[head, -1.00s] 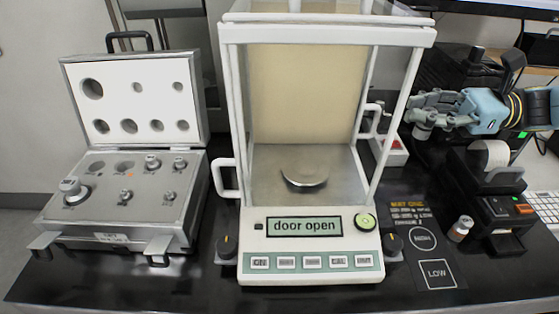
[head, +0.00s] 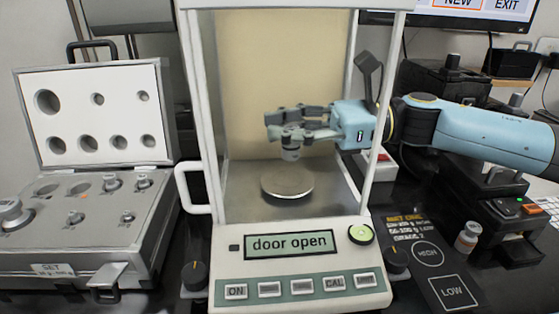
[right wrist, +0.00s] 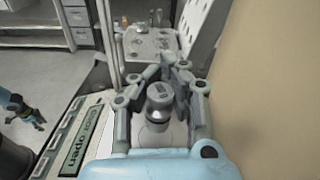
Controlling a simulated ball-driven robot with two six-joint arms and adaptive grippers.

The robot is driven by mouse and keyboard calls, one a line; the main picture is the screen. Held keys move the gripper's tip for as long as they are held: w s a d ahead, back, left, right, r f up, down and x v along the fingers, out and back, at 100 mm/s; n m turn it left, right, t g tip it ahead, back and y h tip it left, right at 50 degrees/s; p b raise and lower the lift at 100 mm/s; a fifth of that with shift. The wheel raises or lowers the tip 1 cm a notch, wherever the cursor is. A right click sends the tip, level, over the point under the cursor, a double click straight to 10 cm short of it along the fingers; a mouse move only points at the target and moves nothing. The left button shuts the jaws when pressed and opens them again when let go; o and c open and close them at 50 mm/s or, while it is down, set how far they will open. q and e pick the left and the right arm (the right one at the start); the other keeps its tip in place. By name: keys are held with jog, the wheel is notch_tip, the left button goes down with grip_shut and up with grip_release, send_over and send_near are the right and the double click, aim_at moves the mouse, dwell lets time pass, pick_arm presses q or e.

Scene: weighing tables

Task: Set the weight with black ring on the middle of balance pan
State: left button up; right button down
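My right gripper (head: 290,133) reaches in from the right, inside the balance chamber. It is shut on a grey metal weight (head: 291,154), which hangs upright above the round balance pan (head: 287,189). A gap shows between the weight and the pan.
The balance (head: 300,284) reads "door open". Its white frame posts and side handle (head: 183,190) stand close around. An open weight case (head: 75,245) with several weights is at the left. A small cylinder (head: 467,238) stands on the black table at the right.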

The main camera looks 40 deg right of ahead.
notch_tip(320, 180, down, 4)
jog(key=shift+a+r+b, duration=0.15)
jog(key=shift+r+b, duration=0.05)
jog(key=shift+b, duration=0.1)
jog(key=shift+w+a+f, duration=0.1)
jog(key=shift+f, duration=0.1)
jog(key=shift+f, duration=0.15)
jog(key=c, duration=1.4)
grip_release()
